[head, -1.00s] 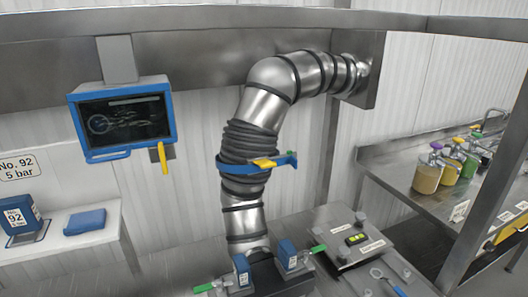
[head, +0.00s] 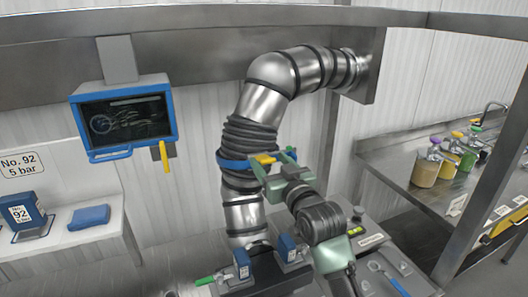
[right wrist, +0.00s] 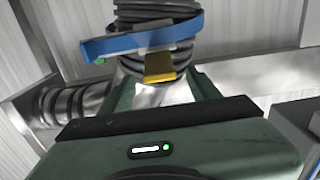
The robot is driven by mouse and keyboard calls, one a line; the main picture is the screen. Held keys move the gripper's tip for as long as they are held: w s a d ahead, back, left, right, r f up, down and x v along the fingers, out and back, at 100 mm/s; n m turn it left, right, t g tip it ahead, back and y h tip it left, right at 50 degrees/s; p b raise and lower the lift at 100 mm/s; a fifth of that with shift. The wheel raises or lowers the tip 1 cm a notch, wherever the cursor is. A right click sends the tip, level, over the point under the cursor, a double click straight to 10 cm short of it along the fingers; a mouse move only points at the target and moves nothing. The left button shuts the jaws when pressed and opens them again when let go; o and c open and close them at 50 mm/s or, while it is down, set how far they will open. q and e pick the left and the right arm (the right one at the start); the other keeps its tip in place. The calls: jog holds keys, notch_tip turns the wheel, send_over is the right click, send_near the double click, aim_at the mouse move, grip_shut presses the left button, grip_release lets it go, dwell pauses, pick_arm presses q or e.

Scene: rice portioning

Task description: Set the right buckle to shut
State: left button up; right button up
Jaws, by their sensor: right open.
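A blue band (head: 232,164) circles the ribbed part of the steel duct; its yellow tab (head: 264,158) sticks out at the front. My right gripper (head: 273,160) is open in front of the band, by the tab. In the right wrist view, the yellow tab (right wrist: 159,68) is ahead, between the open fingers (right wrist: 163,92); I see no grip on it. The blue band (right wrist: 140,40) has a free end at left there. Below stand two blue blocks, left (head: 242,263) and right (head: 287,248). The left has a green lever (head: 204,281); the right one's lever is hidden by my arm. My left gripper is out of view.
The steel duct (head: 263,103) bends up to the wall at right. A screen with a blue frame (head: 124,117) hangs at left, a yellow handle (head: 164,156) beside it. A bench with jars (head: 426,170) is at right.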

aim_at(267, 159)
jog(key=shift+p+x, duration=0.6)
jog(key=shift+x, duration=1.7)
jog(key=shift+f, duration=0.1)
grip_shut()
